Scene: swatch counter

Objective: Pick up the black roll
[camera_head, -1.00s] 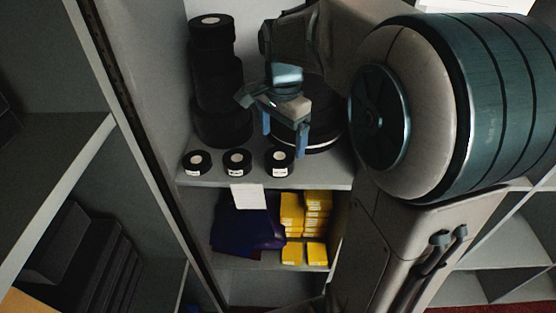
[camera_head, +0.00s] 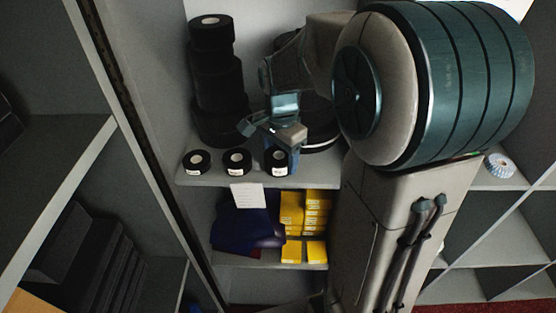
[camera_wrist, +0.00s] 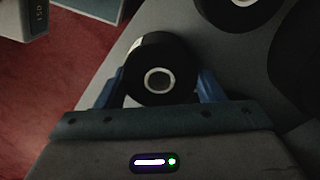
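The black roll (camera_head: 280,168) with a white label stands on the upper shelf, at the right end of a row of small black rolls. It also shows in the wrist view (camera_wrist: 148,57), with its pale ring-shaped core facing the camera. My gripper (camera_head: 281,161) is down over it from above. In the wrist view its blue fingers (camera_wrist: 160,82) stand on both sides of the roll and appear to touch its sides. The roll appears still on the shelf. The fingertips are partly hidden.
Two more small black rolls (camera_head: 237,161) (camera_head: 197,161) stand to the left. A stack of larger black rolls (camera_head: 218,85) rises behind them, and another large dark roll (camera_head: 320,125) is behind my gripper. Yellow boxes (camera_head: 291,208) sit on the lower shelf. A blue-white roll (camera_head: 499,165) is far right.

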